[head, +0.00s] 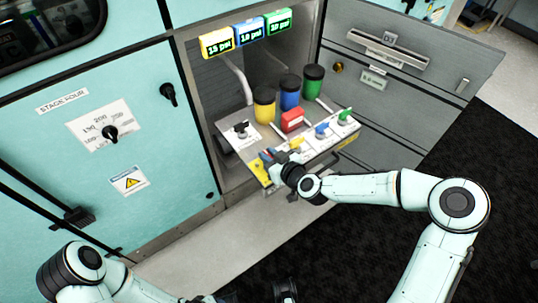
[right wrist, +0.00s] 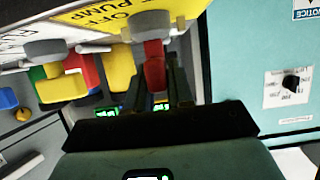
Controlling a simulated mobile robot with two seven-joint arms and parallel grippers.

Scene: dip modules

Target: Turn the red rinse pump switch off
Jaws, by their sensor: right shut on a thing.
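The red rinse pump switch (right wrist: 154,68) shows in the right wrist view as a red lever below a grey base, beside a yellow label with upside-down "OFF" and "PUMP" lettering. My right gripper (right wrist: 168,78) is shut on this lever, with its dark fingers at the lever's side. In the head view my right gripper (head: 272,160) is at the front left of the pulled-out switch panel (head: 316,153) and mostly hides the red switch. I cannot tell which position the switch is in. My left gripper (head: 285,290) shows only as a dark part at the bottom edge.
Yellow (head: 296,145), blue (head: 321,130) and green (head: 345,116) switches stand right of my right gripper; a black switch (head: 240,130) stands behind it. Yellow (head: 264,105), blue (head: 290,92) and green (head: 313,82) jars and a red block (head: 292,121) are behind them.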

